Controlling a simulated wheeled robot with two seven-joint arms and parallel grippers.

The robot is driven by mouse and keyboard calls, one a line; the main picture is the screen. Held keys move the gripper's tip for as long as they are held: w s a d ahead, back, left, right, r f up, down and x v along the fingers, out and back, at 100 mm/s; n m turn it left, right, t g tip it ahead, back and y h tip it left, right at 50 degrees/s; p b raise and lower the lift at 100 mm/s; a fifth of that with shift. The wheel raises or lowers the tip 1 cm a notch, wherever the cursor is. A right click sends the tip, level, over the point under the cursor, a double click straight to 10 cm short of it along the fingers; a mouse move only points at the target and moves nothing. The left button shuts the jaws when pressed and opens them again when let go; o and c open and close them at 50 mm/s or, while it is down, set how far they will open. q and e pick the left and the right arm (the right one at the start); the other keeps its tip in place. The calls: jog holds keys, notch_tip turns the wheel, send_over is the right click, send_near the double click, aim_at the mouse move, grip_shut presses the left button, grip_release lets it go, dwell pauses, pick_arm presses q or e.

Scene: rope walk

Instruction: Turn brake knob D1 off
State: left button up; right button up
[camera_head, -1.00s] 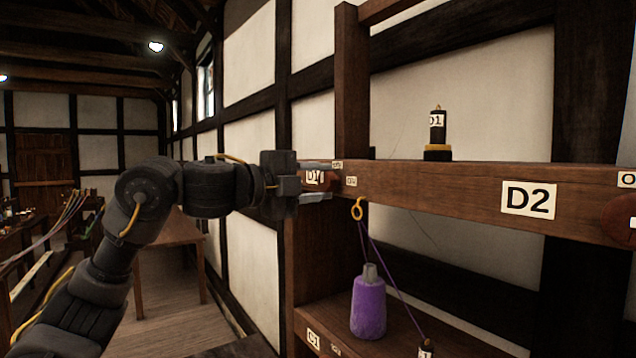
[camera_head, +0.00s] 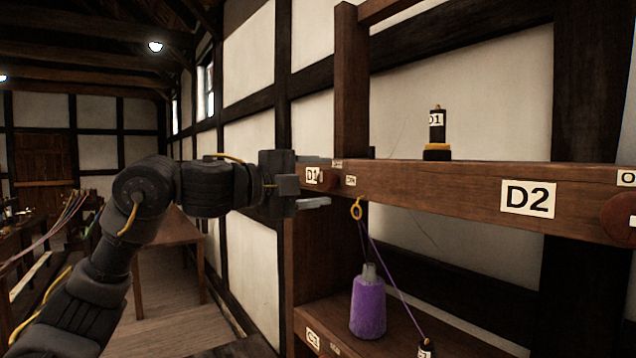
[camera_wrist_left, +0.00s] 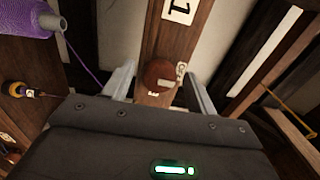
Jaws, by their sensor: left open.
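Brake knob D1 (camera_wrist_left: 158,74) is a round reddish-brown disc with a pale pointer, on the front of the wooden beam. In the left wrist view the pointer lies toward a small pale label (camera_wrist_left: 181,69) at the knob's right; its lettering is too small to read surely. In the head view the knob (camera_head: 328,179) is at the beam's left end, seen nearly edge-on. My left gripper (camera_head: 326,181) is open, one finger above and one below the knob, with gaps beside it in the left wrist view. My right gripper is out of view.
The beam (camera_head: 440,190) runs right past a D2 plate (camera_head: 528,199) to another knob (camera_head: 618,218). A black D1 bobbin (camera_head: 437,132) stands on top. A purple spool (camera_head: 368,304) stands on the lower shelf, below a yellow hook (camera_head: 356,208) with purple cord.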

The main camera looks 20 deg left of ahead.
pick_arm(q)
jog(key=b+v, duration=0.4)
jog(key=v, duration=0.6)
jog(key=shift+s+a, duration=0.2)
jog(key=shift+s, duration=0.05)
